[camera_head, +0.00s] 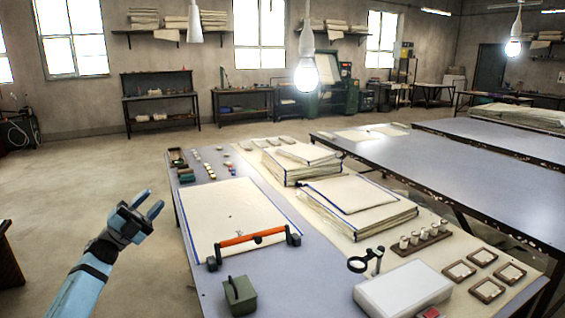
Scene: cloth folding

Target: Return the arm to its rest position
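My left gripper (146,204) is at the left of the head view, on a light blue arm that comes up from the bottom left. Its two fingers stand apart with nothing between them. It is in the air over the floor, left of the table (203,268), and touches nothing that I can see. A cream cloth (225,200) with blue side edges lies flat on the table to the right of the gripper. My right gripper does not show.
An orange bar with dark ends (252,237) lies across the cloth's near edge. A green box (239,293), a magnifier (358,264), a white box (403,292) and stacks of cloth (362,215) stand on the table. The floor (75,190) at left is clear.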

